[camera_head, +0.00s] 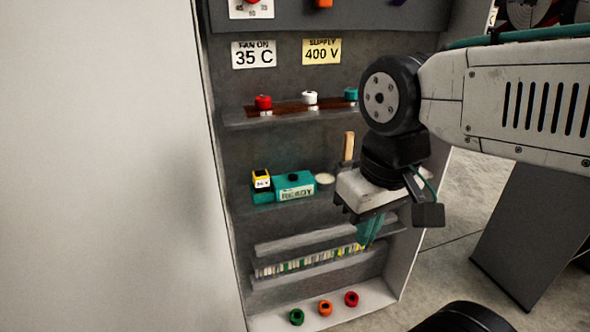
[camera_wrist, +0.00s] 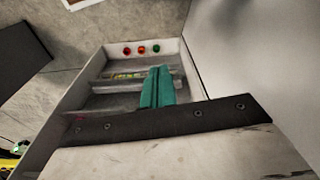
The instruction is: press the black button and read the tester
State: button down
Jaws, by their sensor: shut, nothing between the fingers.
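In the head view, a teal tester (camera_head: 295,190) with a READY label sits on the middle shelf of the cabinet. A black button (camera_head: 293,177) is on its top. A small yellow and black block with a white label (camera_head: 261,179) is at its left end; the label is too small to read surely. My gripper (camera_head: 369,232) is to the right of the tester and lower, pointing down, with its teal fingers together and empty. In the wrist view the shut fingers (camera_wrist: 157,86) show above the lower part of the cabinet; the tester is not in that view.
Red, white and teal knobs (camera_head: 310,98) stand on the shelf above. Signs read FAN ON 35 C (camera_head: 254,55) and SUPPLY 400 V (camera_head: 321,51). A rail of terminals (camera_head: 305,264) and green, orange and red knobs (camera_head: 325,308) are below. A cabinet side wall (camera_head: 412,240) stands right.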

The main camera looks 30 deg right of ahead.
jog(key=w+d+f+t, duration=0.1)
jog(key=w+d+t, duration=0.1)
jog(key=w, duration=0.9)
jog(key=w+d+f+m+t, duration=0.1)
jog(key=w+d+f+t, duration=0.1)
jog(key=w, duration=1)
jog(key=w+d+f+t+h, duration=0.1)
jog(key=w+d+t, duration=0.2)
jog(key=w, duration=0.8)
jog(key=shift+w+d+f+m+t, duration=0.2)
jog(key=shift+w+d+m+t, duration=0.15)
jog(key=shift+d, duration=0.45)
